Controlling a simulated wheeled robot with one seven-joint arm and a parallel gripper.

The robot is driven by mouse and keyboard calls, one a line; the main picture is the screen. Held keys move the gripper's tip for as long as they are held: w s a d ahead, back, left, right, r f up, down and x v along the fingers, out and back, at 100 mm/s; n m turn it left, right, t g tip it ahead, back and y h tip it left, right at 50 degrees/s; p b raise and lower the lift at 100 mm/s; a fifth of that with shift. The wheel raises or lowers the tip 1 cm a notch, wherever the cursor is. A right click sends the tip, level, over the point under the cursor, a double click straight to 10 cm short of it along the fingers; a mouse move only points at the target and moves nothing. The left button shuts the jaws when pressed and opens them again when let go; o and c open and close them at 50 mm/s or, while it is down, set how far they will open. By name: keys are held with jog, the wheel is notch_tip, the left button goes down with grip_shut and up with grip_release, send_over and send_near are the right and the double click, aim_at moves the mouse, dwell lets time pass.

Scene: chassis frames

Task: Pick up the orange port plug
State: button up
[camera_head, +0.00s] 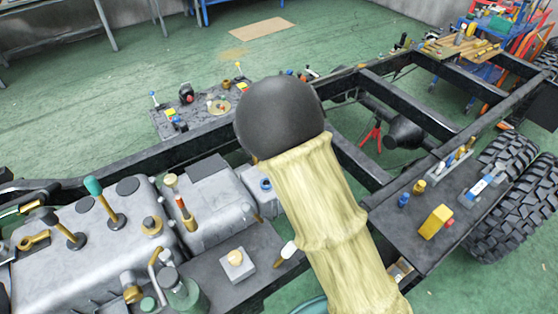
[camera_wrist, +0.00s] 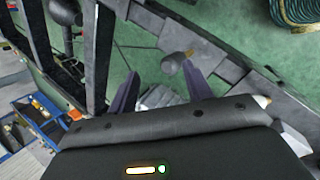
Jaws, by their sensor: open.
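I cannot pick out the orange port plug with certainty. A pale orange round knob (camera_head: 235,257) sits on a small whitish block on the dark plate left of my arm in the head view. An upright orange-red and yellow piece (camera_head: 184,213) stands farther left, by the grey housing. In the wrist view, my gripper (camera_wrist: 161,84) is open, its two dark purple fingers apart with no object clearly held between them. A grey rounded piece with a brownish tip (camera_wrist: 173,63) shows beyond the fingers. In the head view my arm hides the gripper.
A grey engine housing (camera_head: 75,260) with upright plungers fills the lower left. Dark chassis rails (camera_head: 375,180) run across the scene. A side plate (camera_head: 400,225) holds a yellow block (camera_head: 436,221) and small fittings near the tyres (camera_head: 510,200). Open green floor lies behind.

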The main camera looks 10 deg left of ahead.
jog(key=w+a+r+n+t+y, duration=0.1)
jog(key=w+a+n+t, duration=0.2)
jog(key=a+n, duration=0.7)
jog(key=w+a+r+n+t+y+b, duration=0.1)
jog(key=w+a+n+t, duration=0.2)
jog(key=a+n+t, duration=0.3)
jog(key=a+n, duration=0.3)
jog(key=a, duration=0.1)
jog(key=shift+r+n+y+b, duration=0.3)
jog(key=shift+r+n, duration=0.05)
jog(key=shift+n, duration=0.05)
jog(key=shift+w+f, duration=0.1)
jog(key=shift+w, duration=0.05)
